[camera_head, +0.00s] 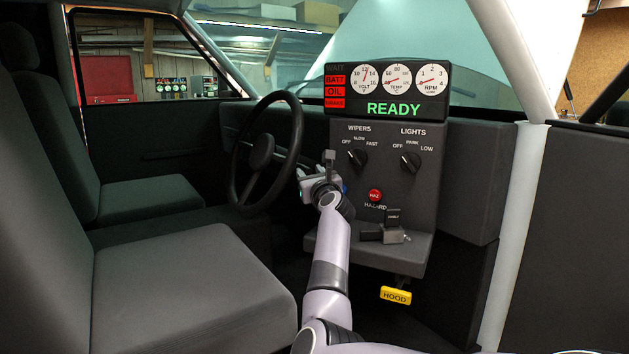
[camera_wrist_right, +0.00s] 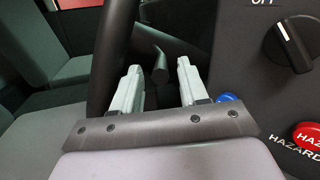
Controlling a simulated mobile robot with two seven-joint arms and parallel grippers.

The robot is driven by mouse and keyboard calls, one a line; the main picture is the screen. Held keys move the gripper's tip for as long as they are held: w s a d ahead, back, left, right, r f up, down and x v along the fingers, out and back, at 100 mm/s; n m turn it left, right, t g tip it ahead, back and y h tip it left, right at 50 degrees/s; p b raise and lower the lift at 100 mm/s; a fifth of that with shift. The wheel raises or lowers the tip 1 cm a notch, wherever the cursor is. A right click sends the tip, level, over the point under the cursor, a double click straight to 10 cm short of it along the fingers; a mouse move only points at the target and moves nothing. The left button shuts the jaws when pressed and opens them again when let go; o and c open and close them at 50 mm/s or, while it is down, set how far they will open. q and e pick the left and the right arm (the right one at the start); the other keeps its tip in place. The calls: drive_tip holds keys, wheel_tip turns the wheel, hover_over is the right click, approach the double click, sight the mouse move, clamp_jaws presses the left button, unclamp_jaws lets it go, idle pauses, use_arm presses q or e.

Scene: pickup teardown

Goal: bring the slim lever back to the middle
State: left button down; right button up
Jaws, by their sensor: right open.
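The slim lever (camera_wrist_right: 160,72) shows in the right wrist view as a dark stalk with a thicker rounded end, beside the steering wheel rim. In that view it appears between the two pale fingertips of my right gripper (camera_wrist_right: 158,66), which is open. The fingers look apart from the lever; the exact depth gap cannot be told. In the head view my right gripper (camera_head: 305,178) is between the steering wheel and the dash panel, and the lever cannot be made out clearly there. My left gripper is not in view.
The steering wheel (camera_head: 262,152) stands close left of the gripper. The dash panel (camera_head: 385,185) with the wipers knob (camera_head: 357,158), lights knob (camera_head: 411,162) and red hazard button (camera_head: 375,195) is close right. A blue knob (camera_wrist_right: 228,97) sits near the right finger. Seats (camera_head: 180,290) lie left.

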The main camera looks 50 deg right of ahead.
drive_tip(key=shift+v, duration=1.8)
drive_tip(key=shift+f, duration=0.1)
